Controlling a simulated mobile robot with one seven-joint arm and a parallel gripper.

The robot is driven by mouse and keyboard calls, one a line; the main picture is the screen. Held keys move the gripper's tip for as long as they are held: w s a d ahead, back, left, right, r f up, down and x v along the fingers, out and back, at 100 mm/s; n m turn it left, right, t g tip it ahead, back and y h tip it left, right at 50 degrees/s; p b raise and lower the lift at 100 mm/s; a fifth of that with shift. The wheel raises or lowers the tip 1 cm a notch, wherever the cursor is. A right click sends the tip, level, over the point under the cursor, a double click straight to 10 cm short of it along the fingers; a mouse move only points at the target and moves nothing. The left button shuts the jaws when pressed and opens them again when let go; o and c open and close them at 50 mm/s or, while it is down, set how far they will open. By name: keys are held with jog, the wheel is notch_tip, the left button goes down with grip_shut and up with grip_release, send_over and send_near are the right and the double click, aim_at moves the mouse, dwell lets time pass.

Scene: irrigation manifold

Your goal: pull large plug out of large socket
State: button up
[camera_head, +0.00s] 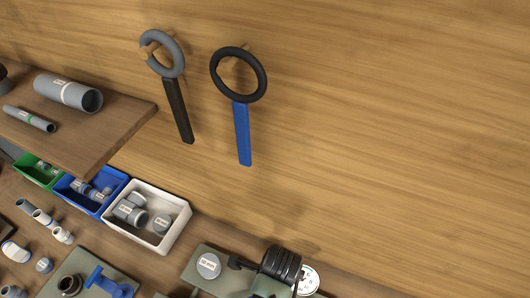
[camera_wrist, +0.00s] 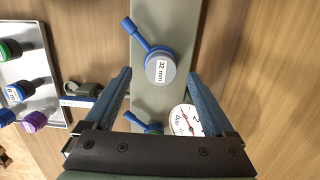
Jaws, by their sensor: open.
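The large plug (camera_wrist: 158,69) is a round grey cap with a white "32 mm" label, in the upper middle of the wrist view. It sits within a blue ring with a lever handle (camera_wrist: 139,34), on a grey-green plate (camera_wrist: 172,12). The socket beneath it is hidden. A grey cap with a similar label (camera_head: 208,265) shows at the bottom of the head view. My gripper (camera_wrist: 158,78) is open, its two blue-grey fingers apart on the left and right of the plug in the picture. Contact with it cannot be made out.
A dial gauge (camera_wrist: 186,121) and a second blue lever (camera_wrist: 148,124) are close by the fingers. A tray (camera_wrist: 38,108) with coloured caps is at left. A white bin (camera_head: 174,240), a blue bin (camera_head: 75,198) and a wooden shelf (camera_head: 110,128) stand at left. Two ring-headed tools hang on the wall.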

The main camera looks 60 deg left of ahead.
jog(key=shift+a+f, duration=0.1)
jog(key=shift+f, duration=1.05)
grip_shut()
jog(key=shift+r, duration=0.15)
jog(key=shift+r+p, duration=0.35)
jog(key=shift+p, duration=0.25)
jog(key=shift+r+p, duration=0.75)
jog(key=shift+p, duration=0.1)
jog(key=shift+r+p, duration=0.35)
jog(key=shift+p, duration=0.05)
jog(key=shift+r+p, duration=1.5)
jog(key=shift+p, duration=0.2)
